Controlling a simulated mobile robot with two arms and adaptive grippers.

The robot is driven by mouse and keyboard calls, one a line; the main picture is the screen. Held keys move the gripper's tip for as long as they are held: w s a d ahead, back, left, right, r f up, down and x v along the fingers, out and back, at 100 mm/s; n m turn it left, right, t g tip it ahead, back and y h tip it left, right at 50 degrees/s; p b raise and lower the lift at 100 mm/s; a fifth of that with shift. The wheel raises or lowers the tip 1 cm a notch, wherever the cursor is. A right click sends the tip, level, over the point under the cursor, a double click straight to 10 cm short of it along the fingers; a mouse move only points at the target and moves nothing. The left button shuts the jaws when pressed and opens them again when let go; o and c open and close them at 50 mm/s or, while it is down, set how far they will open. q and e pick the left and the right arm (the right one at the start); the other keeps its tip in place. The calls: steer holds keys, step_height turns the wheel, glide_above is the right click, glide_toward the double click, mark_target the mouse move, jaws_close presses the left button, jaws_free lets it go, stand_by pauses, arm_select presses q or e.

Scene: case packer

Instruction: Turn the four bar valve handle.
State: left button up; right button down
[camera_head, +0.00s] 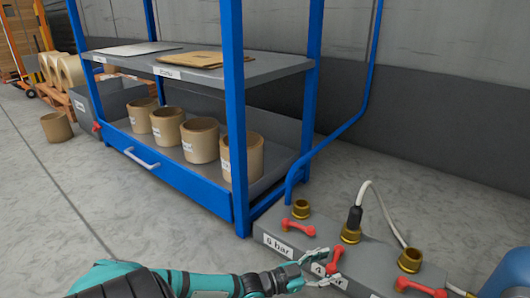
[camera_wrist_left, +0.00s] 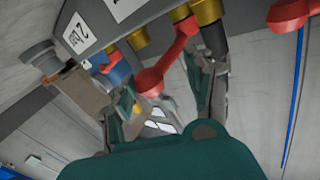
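A grey valve block (camera_head: 275,231) stands at the lower right of the head view, with several red handles and brass fittings. The middle red handle (camera_head: 335,261) sits by a label that reads 4, partly covered by my gripper. My left gripper (camera_head: 328,268) is open at this handle, one finger on each side. In the left wrist view a red handle (camera_wrist_left: 166,68) reaches down between the spread fingers of the gripper (camera_wrist_left: 160,88). I cannot tell whether either finger touches it. My right gripper is not in view.
The 6 bar handle (camera_head: 299,228) is close on the left and another red handle (camera_head: 420,287) on the right. A black plug with a white cable (camera_head: 372,190) rises behind. A blue-framed shelf (camera_head: 236,130) holding brown rolls stands behind left.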

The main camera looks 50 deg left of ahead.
arm_select(q)
steer(key=p+v, duration=1)
steer(key=v, duration=0.7)
steer(key=shift+s, duration=0.15)
steer(key=shift+a+r, duration=0.1)
